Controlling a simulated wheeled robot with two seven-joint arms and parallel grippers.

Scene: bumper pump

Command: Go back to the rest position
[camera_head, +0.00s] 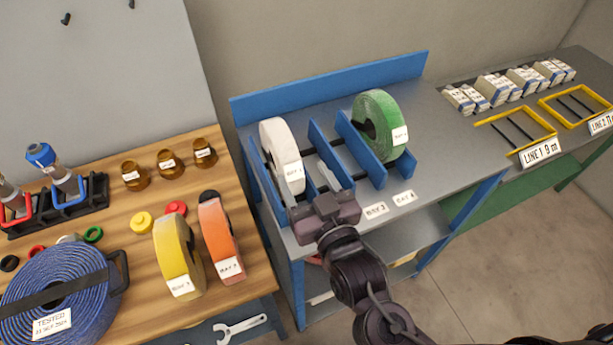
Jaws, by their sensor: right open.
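My right gripper (311,189) is open, at the front of the blue rack (340,80) on the grey table. Its fingers point into the rack, just right of a white roll (279,147) that stands upright in the left bay. The fingers are partly hard to make out, and I see nothing held between them. A green roll (384,118) stands upright in the right part of the rack. A yellow roll (173,252) and an orange roll (215,240) stand on the wooden bench. My left gripper is out of view.
The wooden bench (130,210) also carries a coiled blue hose (58,290), brown jars (170,160), coloured caps and bottles in a black rack. At the right are white boxes (495,88) and yellow frames (515,128). Floor shows at lower right.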

